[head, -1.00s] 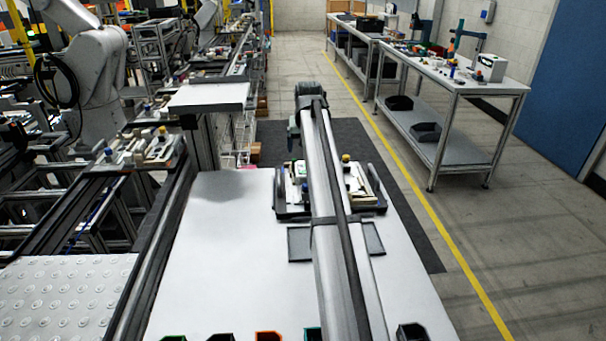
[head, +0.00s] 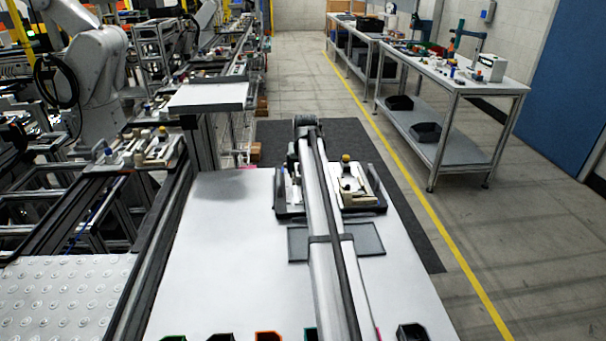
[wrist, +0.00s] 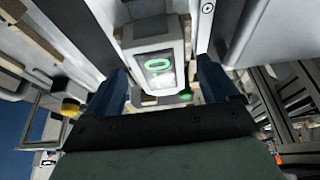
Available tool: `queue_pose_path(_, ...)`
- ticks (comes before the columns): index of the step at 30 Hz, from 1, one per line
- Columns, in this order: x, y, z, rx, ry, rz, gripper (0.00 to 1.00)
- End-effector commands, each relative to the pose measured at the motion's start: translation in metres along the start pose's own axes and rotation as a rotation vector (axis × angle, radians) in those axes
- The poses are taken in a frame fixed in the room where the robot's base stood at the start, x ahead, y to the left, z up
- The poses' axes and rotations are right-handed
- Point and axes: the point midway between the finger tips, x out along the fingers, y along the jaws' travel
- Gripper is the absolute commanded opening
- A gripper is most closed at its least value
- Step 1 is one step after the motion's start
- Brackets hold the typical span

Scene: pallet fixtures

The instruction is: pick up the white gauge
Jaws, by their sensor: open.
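The white gauge (wrist: 153,45), with a lit green display, is in the upper middle of the wrist view. My gripper (wrist: 162,72) is open, with a blue finger on each side of the gauge and the gauge's display end between them. Gaps seem to show beside the gauge, so I cannot tell that either finger touches it. In the head view my arm reaches over the dark pallet fixture (head: 362,210). The arm hides my gripper's fingers there, and I cannot make out the gauge.
A yellow-topped part stands on the fixture's right half (head: 346,159) and also shows in the wrist view (wrist: 70,106). A flat dark tray (head: 368,241) lies in front of the fixture. Several small bins (head: 268,336) line the near edge. The white table (head: 215,270) is clear on the left.

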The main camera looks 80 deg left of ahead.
Motion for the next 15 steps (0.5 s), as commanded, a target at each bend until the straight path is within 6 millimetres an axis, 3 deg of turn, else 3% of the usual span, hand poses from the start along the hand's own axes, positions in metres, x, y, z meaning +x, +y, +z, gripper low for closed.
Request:
queue_pose_path(9,0.0086,0.0002,0.0,0.0,0.0,0.0,0.87)
queue_pose_path(15,0.0086,0.0002,0.0,0.0,0.0,0.0,0.68)
